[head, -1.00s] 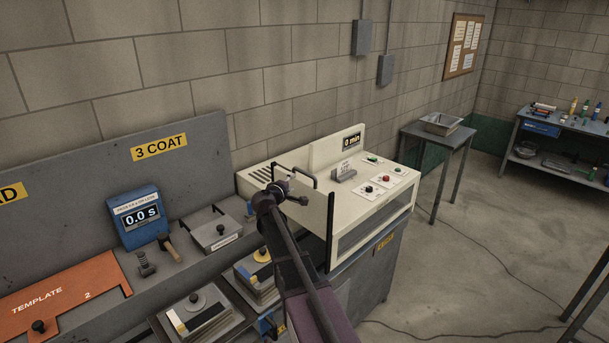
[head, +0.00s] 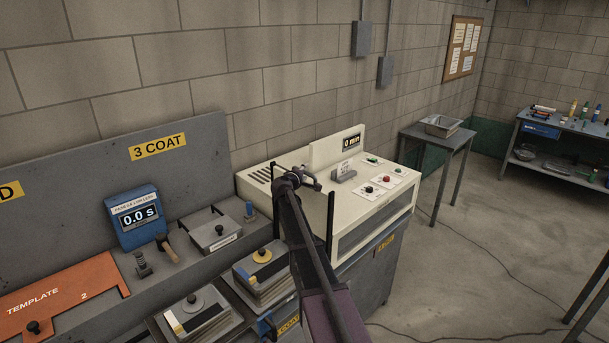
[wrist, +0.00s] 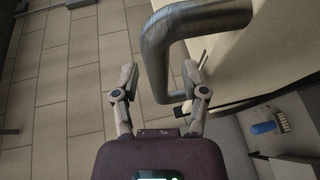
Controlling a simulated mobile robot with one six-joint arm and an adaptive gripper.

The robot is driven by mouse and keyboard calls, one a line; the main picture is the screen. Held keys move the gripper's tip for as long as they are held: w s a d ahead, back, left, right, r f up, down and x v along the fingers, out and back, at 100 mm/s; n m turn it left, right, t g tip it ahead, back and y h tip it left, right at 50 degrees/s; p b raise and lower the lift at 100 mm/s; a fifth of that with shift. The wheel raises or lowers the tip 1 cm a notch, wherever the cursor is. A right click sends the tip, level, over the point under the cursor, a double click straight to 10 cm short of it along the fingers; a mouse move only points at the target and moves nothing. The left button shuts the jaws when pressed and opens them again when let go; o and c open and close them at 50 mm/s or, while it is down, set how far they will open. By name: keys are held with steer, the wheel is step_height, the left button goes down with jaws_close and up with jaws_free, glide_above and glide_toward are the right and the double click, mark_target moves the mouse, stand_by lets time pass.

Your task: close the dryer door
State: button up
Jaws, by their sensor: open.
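The dryer (head: 385,205) is a cream cabinet with a 0 min display, against the wall in the head view. A dark upright edge (head: 330,222) shows on its near side, but how far the door stands open is unclear. My gripper (head: 312,180) is at the dryer's near top side and hides part of a dark handle (head: 274,171). In the wrist view a thick grey bar handle (wrist: 155,65) bends down between the spread fingers of my gripper (wrist: 160,78). The fingers are open; whether they touch the handle is unclear.
A small side table (head: 438,135) with a metal tray stands right of the dryer. The floor (head: 470,215) in front is mostly clear.

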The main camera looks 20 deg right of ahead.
mark_target(300, 197)
steer(key=shift+w, duration=0.1)
jaws_close()
steer(key=shift+f, duration=0.15)
step_height(300, 197, down, 18)
steer(key=b, duration=1.8)
steer(key=shift+d, duration=0.1)
steer(key=shift+s, duration=0.25)
